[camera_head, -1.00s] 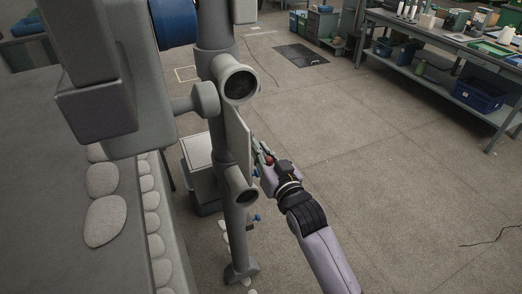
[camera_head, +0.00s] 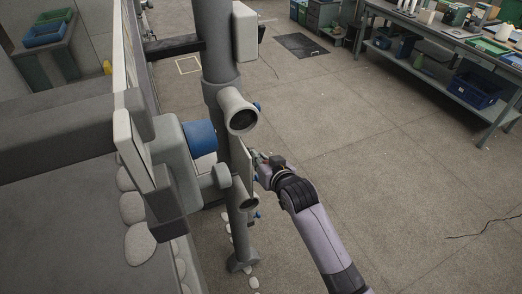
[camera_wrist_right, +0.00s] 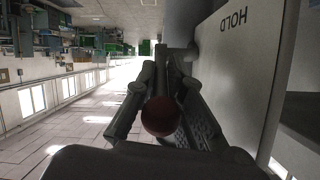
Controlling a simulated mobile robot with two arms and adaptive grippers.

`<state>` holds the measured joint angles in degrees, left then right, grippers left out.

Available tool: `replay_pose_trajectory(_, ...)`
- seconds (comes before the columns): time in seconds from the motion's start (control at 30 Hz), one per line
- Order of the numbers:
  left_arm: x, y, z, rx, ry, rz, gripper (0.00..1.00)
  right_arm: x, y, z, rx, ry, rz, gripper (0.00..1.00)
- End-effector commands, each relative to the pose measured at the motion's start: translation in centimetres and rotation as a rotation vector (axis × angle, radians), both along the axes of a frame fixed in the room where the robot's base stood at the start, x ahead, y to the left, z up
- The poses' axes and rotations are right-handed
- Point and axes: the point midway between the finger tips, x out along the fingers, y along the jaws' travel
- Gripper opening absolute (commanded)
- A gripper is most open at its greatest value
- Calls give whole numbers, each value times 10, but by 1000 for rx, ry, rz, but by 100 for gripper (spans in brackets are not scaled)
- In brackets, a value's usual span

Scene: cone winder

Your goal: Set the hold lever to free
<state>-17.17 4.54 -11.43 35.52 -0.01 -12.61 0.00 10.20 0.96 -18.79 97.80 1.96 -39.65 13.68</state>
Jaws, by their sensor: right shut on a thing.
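The hold lever shows as a dark red ball knob (camera_wrist_right: 162,116) between the fingers of my right gripper (camera_wrist_right: 168,82) in the right wrist view. The fingers are shut around the knob; the lever's shaft is mostly hidden. A pale plate (camera_wrist_right: 238,70) lettered HOLD, upside down in this view, stands right beside the fingers. In the head view my right gripper (camera_head: 262,166) is at the right side of the same plate (camera_head: 243,166), which is seen nearly edge-on. The knob cannot be made out clearly there. My left gripper is not in view.
The plate is beside a grey post (camera_head: 218,65) with round tubes (camera_head: 240,118). A grey machine head with a blue cylinder (camera_head: 199,138) is left of it. Pale rounded packages (camera_head: 139,243) lie farther left. Open floor (camera_head: 390,150) is on the right; a workbench (camera_head: 470,75) stands behind.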

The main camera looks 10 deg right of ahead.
Motion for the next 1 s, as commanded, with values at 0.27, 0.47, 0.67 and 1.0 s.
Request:
replay_pose_trajectory(0.27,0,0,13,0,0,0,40,5,3,11,-40,131,2,0)
replay_pose_trajectory(0.47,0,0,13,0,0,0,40,7,4,14,-60,193,3,0)
replay_pose_trajectory(0.67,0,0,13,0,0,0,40,8,4,14,-67,216,2,0)
replay_pose_trajectory(1.0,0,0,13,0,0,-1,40,8,4,14,-69,217,2,0)
